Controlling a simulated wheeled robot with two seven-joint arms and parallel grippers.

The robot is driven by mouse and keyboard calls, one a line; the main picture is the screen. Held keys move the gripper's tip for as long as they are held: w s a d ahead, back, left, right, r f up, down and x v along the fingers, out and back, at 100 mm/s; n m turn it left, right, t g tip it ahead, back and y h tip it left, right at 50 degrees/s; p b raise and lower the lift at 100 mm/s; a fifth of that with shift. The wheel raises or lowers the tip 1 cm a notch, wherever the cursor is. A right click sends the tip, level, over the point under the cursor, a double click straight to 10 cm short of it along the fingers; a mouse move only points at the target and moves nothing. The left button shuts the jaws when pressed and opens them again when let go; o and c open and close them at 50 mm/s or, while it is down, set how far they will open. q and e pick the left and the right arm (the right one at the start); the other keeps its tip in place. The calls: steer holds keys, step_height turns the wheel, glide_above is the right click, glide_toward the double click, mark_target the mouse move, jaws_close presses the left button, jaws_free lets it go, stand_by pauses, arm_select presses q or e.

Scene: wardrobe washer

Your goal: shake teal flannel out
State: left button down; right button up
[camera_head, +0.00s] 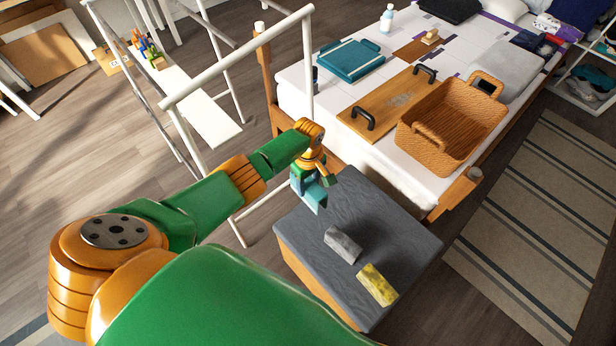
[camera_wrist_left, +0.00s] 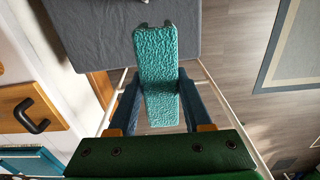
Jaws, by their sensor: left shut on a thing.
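My left gripper (camera_head: 314,178) is shut on the teal flannel (camera_head: 316,196), holding it above the far left part of a grey-topped stand (camera_head: 296,240). In the left wrist view the flannel (camera_wrist_left: 155,60) is a folded, rough-textured strip between the two blue fingers of the gripper (camera_wrist_left: 158,90). Part of it sticks out past the fingertips, over the grey top (camera_wrist_left: 222,30). A grey folded cloth (camera_head: 342,245) and a yellow one (camera_head: 377,285) lie on the stand. My right gripper is not in view.
A bed (camera_head: 300,85) behind the stand holds a wicker basket (camera_head: 455,130), a wooden tray (camera_head: 365,110) with black handles and a teal folded item (camera_head: 348,60). A white rail frame (camera_head: 235,62) stands close to my left arm. A striped rug (camera_head: 530,230) lies at right.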

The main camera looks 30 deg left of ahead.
arm_select(q)
step_height(320, 180, down, 7)
steer(key=b, duration=0.8)
step_height(320, 180, up, 8)
steer(key=p, duration=0.8)
steer(key=shift+f, duration=0.2)
steer(key=shift+r+p, duration=0.25)
steer(key=shift+p, duration=0.05)
step_height(320, 180, down, 7)
steer(key=b, duration=0.6)
steer(key=shift+r, duration=0.15)
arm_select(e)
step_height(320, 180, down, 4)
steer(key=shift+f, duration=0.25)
